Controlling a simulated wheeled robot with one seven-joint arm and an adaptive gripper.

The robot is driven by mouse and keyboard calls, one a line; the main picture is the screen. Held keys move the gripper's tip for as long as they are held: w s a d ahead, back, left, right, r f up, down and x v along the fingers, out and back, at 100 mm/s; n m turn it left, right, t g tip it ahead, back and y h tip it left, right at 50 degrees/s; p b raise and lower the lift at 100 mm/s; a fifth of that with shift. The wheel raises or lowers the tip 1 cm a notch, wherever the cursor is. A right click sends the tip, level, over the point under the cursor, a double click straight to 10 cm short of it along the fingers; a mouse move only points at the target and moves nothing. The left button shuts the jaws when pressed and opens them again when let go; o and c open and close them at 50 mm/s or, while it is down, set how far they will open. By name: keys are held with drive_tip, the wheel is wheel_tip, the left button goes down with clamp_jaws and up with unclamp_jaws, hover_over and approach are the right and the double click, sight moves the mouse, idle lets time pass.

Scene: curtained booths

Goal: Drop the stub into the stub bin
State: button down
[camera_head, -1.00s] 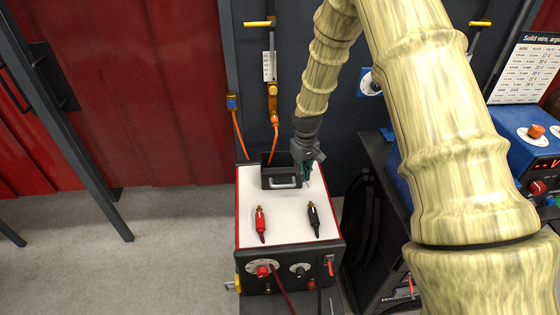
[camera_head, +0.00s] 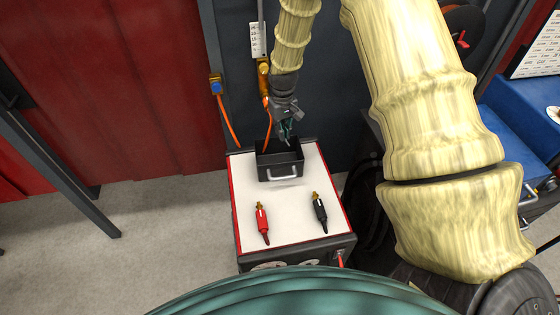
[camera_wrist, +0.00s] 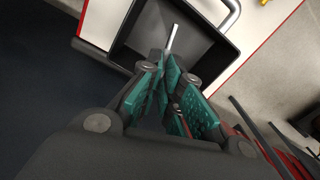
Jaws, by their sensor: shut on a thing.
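The stub bin (camera_head: 280,171) is a dark open box with a light handle on its front, at the back of the white-topped cabinet. In the wrist view its dark wall (camera_wrist: 128,38) and open inside lie just beyond my fingertips. My gripper (camera_head: 287,133) is over the back right part of the bin. In the wrist view its teal finger pads (camera_wrist: 170,78) are closed on the stub (camera_wrist: 172,38), a thin pale grey rod that points out over the bin's inside. The stub is too small to make out clearly in the head view.
The white cabinet top (camera_head: 290,205) has a red plug (camera_head: 262,222) and a black plug (camera_head: 320,212) near its front. An orange cable (camera_head: 231,125) hangs on the dark wall behind. Blue equipment (camera_head: 520,140) stands to the right.

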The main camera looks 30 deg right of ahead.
drive_tip(key=f, duration=0.1)
drive_tip(key=f+b, duration=0.1)
drive_tip(key=f, duration=0.1)
drive_tip(key=shift+w, duration=0.3)
drive_tip(key=shift+s+f+b, duration=0.15)
drive_tip(key=shift+f+b, duration=0.45)
drive_tip(key=shift+f, duration=0.2)
drive_tip(key=c, duration=1.5)
unclamp_jaws()
wheel_tip(320, 180, up, 12)
drive_tip(key=shift+r, duration=0.1)
